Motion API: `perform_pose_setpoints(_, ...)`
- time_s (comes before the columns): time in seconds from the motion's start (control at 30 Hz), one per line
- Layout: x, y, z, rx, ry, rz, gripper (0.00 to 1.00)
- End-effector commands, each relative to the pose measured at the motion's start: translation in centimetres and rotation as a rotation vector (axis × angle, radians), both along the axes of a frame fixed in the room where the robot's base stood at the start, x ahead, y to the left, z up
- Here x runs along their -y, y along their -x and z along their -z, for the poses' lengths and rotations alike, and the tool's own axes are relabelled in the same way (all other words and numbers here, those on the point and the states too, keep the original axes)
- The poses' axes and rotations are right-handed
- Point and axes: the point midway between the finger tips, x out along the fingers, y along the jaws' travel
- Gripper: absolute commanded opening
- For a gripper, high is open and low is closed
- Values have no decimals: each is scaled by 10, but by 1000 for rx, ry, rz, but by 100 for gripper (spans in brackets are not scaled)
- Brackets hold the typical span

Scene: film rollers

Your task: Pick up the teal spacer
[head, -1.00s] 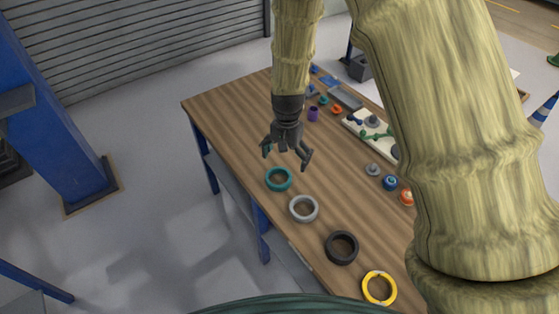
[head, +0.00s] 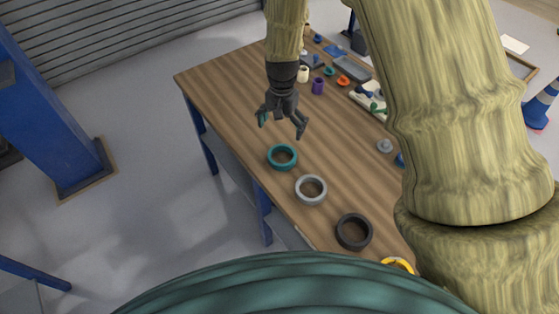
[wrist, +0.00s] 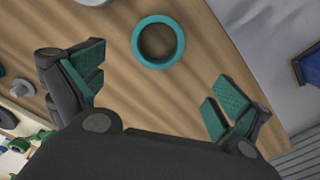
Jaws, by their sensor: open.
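The teal spacer (head: 282,157) is a ring lying flat on the wooden table, near its front left edge in the head view. In the wrist view the teal spacer (wrist: 158,64) shows whole, beyond the fingertips and between the two fingers. My gripper (head: 283,127) is above the table, a little behind the spacer in the head view, and apart from it. In the wrist view my gripper (wrist: 160,88) has its teal-padded fingers spread wide with nothing between them.
A grey ring (head: 311,190), a black ring (head: 353,232) and a partly hidden yellow ring (head: 398,265) lie in a row on the table (head: 228,98). A purple cup (head: 318,86), a cream cup (head: 302,74) and several small parts are farther back. My arm hides the right side.

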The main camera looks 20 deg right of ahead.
Motion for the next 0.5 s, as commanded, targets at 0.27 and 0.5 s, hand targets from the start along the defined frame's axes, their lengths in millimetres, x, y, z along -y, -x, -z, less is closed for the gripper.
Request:
perform_pose_setpoints(0.27,11,3,28,1,-1,17,100)
perform_pose_setpoints(0.5,9,3,46,-4,0,14,100)
